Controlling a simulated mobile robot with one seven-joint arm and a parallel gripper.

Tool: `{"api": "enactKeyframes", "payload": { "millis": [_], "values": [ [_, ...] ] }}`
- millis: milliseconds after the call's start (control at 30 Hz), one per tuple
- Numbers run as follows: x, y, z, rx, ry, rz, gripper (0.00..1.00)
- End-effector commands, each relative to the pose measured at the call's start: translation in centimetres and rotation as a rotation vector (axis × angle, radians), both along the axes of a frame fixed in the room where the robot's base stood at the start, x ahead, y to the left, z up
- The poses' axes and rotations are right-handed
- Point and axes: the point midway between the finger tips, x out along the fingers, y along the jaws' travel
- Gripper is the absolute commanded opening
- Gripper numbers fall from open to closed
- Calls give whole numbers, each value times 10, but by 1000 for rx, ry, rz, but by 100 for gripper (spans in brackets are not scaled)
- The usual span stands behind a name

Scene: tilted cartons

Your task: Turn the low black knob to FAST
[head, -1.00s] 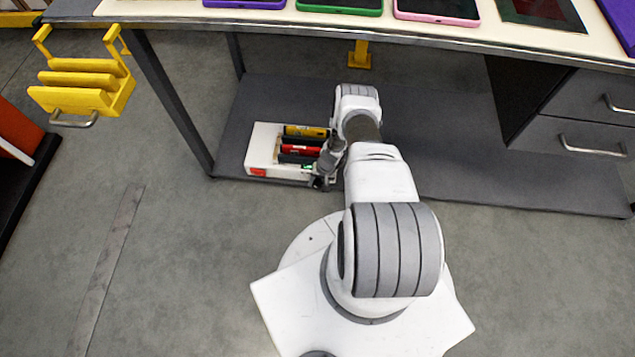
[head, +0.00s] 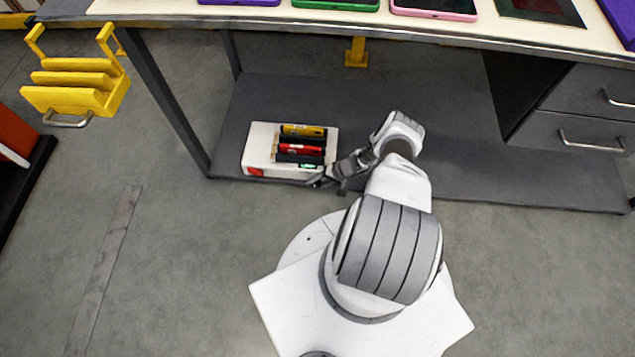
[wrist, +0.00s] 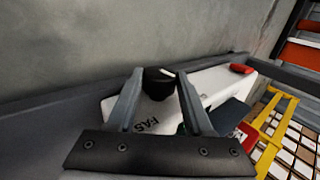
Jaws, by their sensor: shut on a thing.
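The low black knob (wrist: 158,84) is on the side of a white charger box (wrist: 215,86) in the wrist view. It has a white pointer mark on its edge. Black lettering reading "FAS" (wrist: 147,125) shows beside it; any further letters are hidden by my gripper. My gripper (wrist: 160,76) has a finger on each side of the knob and is shut on it. In the head view the white box (head: 258,146) lies on the low shelf, and my gripper (head: 320,182) is at its front right corner. The knob is hidden there.
Yellow, red (head: 300,149) and black battery cylinders sit in the box, with a small green display (head: 308,166) and a red switch (head: 255,172) nearby. The shelf (head: 470,165) lies under the tabletop, between a table leg (head: 170,100) and drawers (head: 580,130). The shelf right of my arm is clear.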

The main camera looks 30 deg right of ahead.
Motion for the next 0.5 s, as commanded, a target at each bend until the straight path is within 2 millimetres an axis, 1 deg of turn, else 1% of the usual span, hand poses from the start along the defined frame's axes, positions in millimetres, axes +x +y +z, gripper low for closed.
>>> {"api": "enactKeyframes", "payload": {
  "millis": [467, 500],
  "values": [
    [0, 0, 0, 9, -6, 0, 0],
    [0, 0, 0, 9, -6, 0, 53]
  ]
}}
